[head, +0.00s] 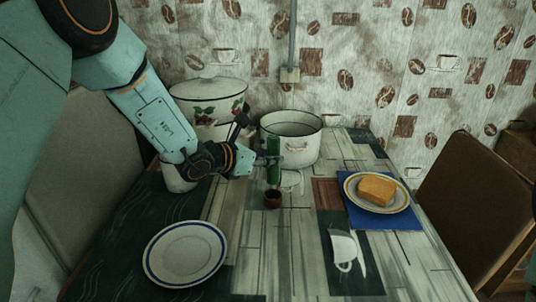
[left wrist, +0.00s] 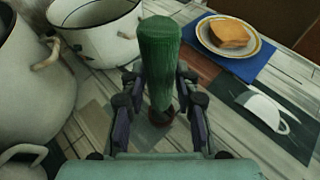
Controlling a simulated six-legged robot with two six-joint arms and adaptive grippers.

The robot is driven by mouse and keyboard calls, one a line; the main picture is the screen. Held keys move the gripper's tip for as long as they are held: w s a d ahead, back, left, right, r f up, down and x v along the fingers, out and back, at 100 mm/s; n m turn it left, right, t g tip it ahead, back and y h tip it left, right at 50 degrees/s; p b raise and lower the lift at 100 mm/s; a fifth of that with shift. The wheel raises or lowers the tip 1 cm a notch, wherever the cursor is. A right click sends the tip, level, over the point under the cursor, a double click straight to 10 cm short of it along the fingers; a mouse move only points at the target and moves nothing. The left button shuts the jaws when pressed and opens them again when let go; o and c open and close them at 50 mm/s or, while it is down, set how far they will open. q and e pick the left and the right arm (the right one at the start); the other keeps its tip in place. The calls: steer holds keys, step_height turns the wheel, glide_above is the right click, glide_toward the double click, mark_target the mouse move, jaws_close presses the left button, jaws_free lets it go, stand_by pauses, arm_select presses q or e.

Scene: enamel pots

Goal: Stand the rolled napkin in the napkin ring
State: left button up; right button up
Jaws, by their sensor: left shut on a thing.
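The rolled napkin (head: 273,160) is a green upright roll in the head view. My left gripper (head: 268,160) is shut on it and holds it upright. The napkin ring (head: 272,199) is a small dark red-brown ring standing on the table under the napkin's lower end. In the head view a small gap seems to show between the napkin's lower end and the ring. In the left wrist view the napkin (left wrist: 160,60) stands between the fingers (left wrist: 160,105) and hides most of the ring (left wrist: 161,117). My right gripper is in neither view.
A white enamel pot (head: 291,148) stands just behind the napkin, and a lidded pot (head: 205,103) behind my left arm. A blue-rimmed plate (head: 186,252) lies at the front left. A bread slice (head: 377,189) lies on a plate (head: 352,194) over a blue mat (head: 385,222) at right.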

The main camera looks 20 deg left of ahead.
mark_target(269, 175)
arm_select(q)
steer(key=shift+f+b, duration=0.8)
steer(key=shift+f, duration=0.75)
steer(key=shift+f+b, duration=1.25)
steer(key=shift+f, duration=0.05)
steer(key=o, duration=1.1)
steer(key=v, duration=1.2)
